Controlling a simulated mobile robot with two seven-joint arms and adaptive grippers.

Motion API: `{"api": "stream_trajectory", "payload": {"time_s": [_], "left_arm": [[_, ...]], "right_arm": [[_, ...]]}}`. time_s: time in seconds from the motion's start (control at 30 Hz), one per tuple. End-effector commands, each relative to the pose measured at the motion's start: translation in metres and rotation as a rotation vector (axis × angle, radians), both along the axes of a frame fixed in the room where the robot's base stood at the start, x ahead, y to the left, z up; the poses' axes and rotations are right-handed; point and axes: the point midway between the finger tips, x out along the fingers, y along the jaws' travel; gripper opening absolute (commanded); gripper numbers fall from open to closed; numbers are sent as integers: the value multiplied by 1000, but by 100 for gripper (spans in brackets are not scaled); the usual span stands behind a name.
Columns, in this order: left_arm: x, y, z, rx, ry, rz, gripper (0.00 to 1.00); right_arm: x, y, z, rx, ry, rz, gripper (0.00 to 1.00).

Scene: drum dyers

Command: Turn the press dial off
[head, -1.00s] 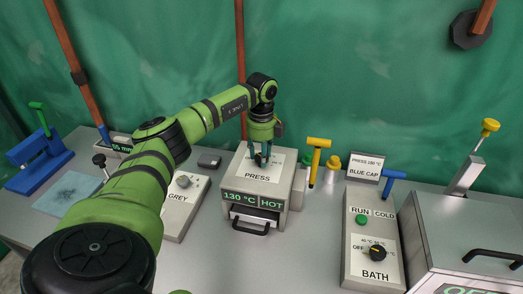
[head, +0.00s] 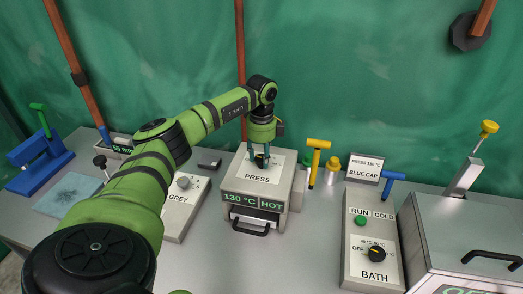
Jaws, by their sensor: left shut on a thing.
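The press (head: 258,191) is a light grey box with a label PRESS on its sloping top and a green display reading 130 °C and HOT. Its dial (head: 260,160) is a small dark knob on the top, partly hidden by my fingers. My left gripper (head: 259,161) points down over the press with its fingers shut around the dial. The dial's exact pointer direction is hard to make out. My right gripper is not in view.
The bath panel (head: 359,240) with its own dial stands to the right, beside a large grey bath box (head: 465,230). A yellow T-handle (head: 318,150) and capped bottles stand just right of the press. A grey panel marked GREY (head: 181,215) is to the left.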

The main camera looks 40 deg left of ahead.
Motion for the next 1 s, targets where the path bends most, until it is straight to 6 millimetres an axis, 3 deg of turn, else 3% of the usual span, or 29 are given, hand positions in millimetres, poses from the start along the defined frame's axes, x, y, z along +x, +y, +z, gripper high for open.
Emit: {"api": "stream_trajectory", "payload": {"time_s": [0.03,0.07,0.47,0.63,1.0], "left_arm": [[-1,0,-2,-1,5,2,54],[-1,0,-2,-1,5,1,66],[0,0,3,0,0,0,66],[1,0,26,1,-4,1,66],[0,0,100,-1,0,1,66]], "right_arm": [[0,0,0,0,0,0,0],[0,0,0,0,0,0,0],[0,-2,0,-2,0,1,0],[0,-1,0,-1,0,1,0],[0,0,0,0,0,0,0]]}}
